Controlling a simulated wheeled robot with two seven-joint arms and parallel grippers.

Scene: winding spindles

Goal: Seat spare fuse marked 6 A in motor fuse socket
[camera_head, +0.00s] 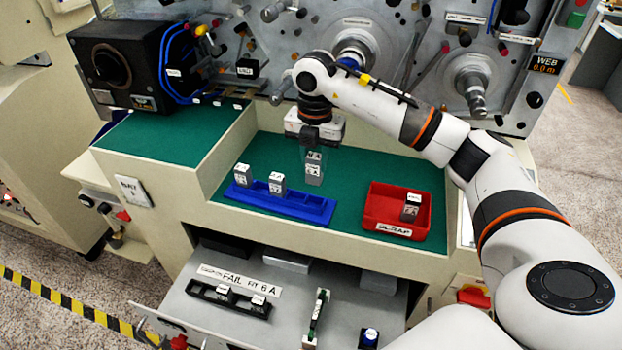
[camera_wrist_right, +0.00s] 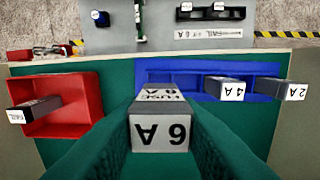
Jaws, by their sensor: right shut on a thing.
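My right gripper (camera_head: 314,150) is shut on a grey fuse (camera_head: 313,174) over the green worktop, behind the right part of the blue rack. In the right wrist view the fuse (camera_wrist_right: 160,130) reads 6 A and sits between the dark green fingers. I cannot tell whether its lower end touches the worktop. The blue rack (camera_head: 312,211) holds fuses marked 2 A (camera_wrist_right: 296,91) and 4 A (camera_wrist_right: 232,90); its right part is empty. In the drawer, a black holder (camera_head: 204,293) carries white-topped blocks in front of a label reading FAIL FIT 6 A. Which socket is the motor's is unclear. My left gripper is out of view.
A red tray (camera_head: 378,211) on the right of the worktop holds one grey fuse (camera_head: 410,208). The open drawer (camera_head: 280,325) below also holds an upright green board (camera_head: 316,318) and a blue-topped part (camera_head: 369,337). Spindles and a black box (camera_head: 125,65) stand behind.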

